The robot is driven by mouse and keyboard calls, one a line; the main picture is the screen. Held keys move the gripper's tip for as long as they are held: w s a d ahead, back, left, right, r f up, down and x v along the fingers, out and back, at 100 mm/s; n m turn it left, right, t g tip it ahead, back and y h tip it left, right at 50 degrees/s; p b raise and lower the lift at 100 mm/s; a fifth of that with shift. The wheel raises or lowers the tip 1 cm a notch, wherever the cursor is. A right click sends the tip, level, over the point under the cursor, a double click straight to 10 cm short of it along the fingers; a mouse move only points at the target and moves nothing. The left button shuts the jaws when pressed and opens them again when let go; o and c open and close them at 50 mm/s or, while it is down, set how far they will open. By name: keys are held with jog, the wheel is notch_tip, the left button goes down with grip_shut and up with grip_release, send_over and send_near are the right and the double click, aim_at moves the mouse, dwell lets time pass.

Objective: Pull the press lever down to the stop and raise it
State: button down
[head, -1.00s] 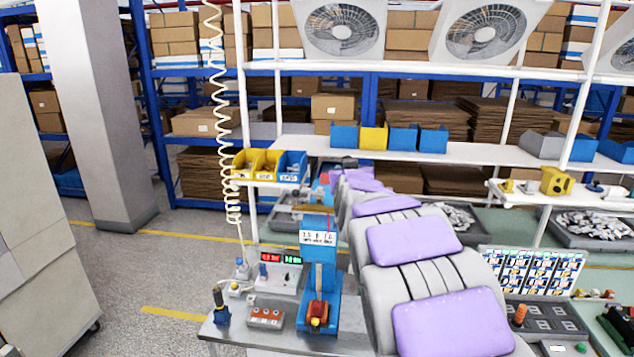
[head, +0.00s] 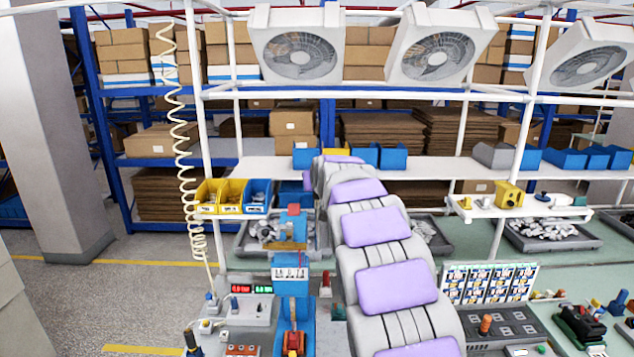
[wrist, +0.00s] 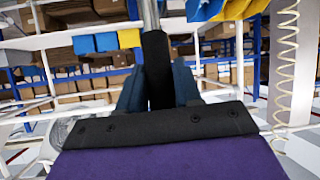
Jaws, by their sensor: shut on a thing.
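The blue press (head: 291,278) stands on the bench at the lower middle of the head view, with a white label on its front and a red and yellow part at its base. In the wrist view the press lever (wrist: 156,55) shows as a black grip on a metal rod. My gripper (wrist: 157,88) has its two dark blue fingers on either side of the black grip and is shut on it. In the head view my padded arm reaches past the right of the press, and the lever grip cannot be made out there.
A coiled cream cable (head: 182,130) hangs left of the press. A control box with red and green displays (head: 250,300) stands beside the press. Yellow and blue bins (head: 232,195) sit behind. A sheet of pictures (head: 489,283) and a grey tray (head: 490,325) lie right of my arm.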

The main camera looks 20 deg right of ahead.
dwell(0.4)
jog(key=c, duration=0.8)
grip_release()
jog(key=shift+w+f, duration=0.1)
jog(key=shift+w, duration=0.05)
jog(key=shift+c, duration=0.2)
jog(key=b+v, duration=0.3)
jog(key=v, duration=1.4)
